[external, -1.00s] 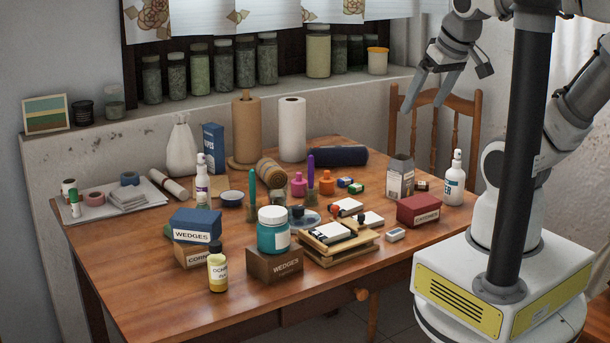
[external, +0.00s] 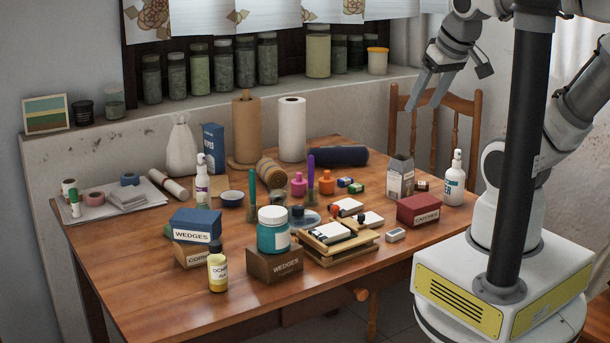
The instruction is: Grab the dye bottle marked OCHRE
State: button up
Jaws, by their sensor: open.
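The dye bottle marked OCHRE (external: 218,272) stands upright near the table's front left edge. My gripper (external: 426,104) is high above the back right of the table, in front of the wooden chair. Its fingers point down, apart and empty, far to the right of the bottle. Nothing hides the bottle in this view.
The table's front left is bare.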

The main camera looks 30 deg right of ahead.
jog(key=w+a+f+n+t+b, duration=0.1)
jog(key=w+f+t+b, duration=0.1)
jog(key=w+f+b, duration=0.5)
jog(key=n+t+y+b, duration=0.1)
jog(key=n+y+b, duration=0.8)
jog(key=y, duration=0.1)
send_near(217, 266)
notch_tip(217, 266, up, 3)
jog(key=w, duration=0.2)
jog(key=shift+t, duration=0.3)
jog(key=shift+d+f+b+x, duration=0.15)
jog(key=shift+b+x, duration=0.75)
jog(key=shift+x, duration=2.25)
jog(key=shift+d+f+b+x, duration=0.2)
jog(key=shift+b+x, duration=0.7)
jog(key=shift+x, duration=2.2)
jog(key=shift+a, duration=0.15)
